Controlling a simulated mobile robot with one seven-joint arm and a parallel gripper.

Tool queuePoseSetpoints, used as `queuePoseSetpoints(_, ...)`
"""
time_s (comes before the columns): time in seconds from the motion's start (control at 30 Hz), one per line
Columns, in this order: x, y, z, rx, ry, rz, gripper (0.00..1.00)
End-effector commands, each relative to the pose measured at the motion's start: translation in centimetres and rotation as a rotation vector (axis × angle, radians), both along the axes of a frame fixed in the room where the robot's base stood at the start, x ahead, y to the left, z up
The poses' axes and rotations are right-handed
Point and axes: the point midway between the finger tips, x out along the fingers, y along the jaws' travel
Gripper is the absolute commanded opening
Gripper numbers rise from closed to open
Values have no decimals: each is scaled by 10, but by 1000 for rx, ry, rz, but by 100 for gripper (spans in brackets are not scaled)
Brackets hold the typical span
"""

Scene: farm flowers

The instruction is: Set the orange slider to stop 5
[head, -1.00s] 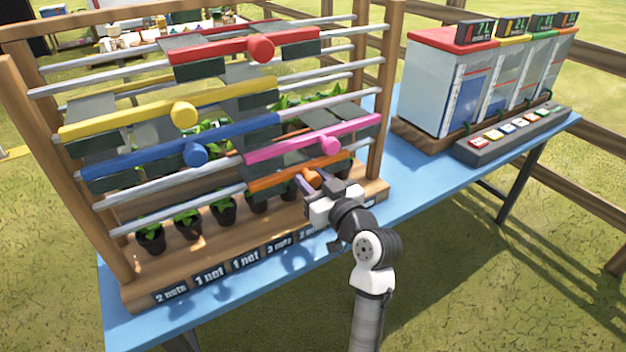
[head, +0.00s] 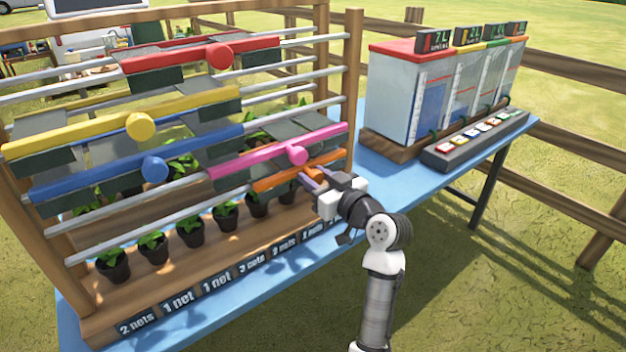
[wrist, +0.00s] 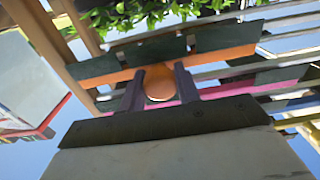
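The orange slider (head: 268,184) is the lowest, front-most bar on the wooden rack, with dark net panels along it. Its right end is close to the rack's right post. My gripper (head: 311,179) is at its round orange knob. In the wrist view the orange slider (wrist: 235,51) runs across the picture, and the two dark fingers of my gripper (wrist: 160,82) stand on either side of the orange knob (wrist: 159,90), seemingly closed on it. Label plates (head: 178,302) along the rack's front edge read "2 nets", "1 net" and so on; the right ones are partly hidden by my arm.
Pink (head: 235,168), blue (head: 95,178), yellow (head: 65,137) and red (head: 165,63) sliders sit on other rails. The pink one is just above the orange. Several potted plants (head: 190,233) stand below. A tank unit (head: 400,100) and button panel (head: 470,145) stand right on the blue table.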

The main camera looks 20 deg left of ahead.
Motion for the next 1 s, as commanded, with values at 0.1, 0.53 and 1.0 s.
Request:
queuePoseSetpoints(0.1,3,-4,2,3,-3,-15,47)
queuePoseSetpoints(0.53,-1,-7,0,2,-2,-10,54)
queuePoseSetpoints(1.0,-59,-83,-1,1,-5,-15,54)
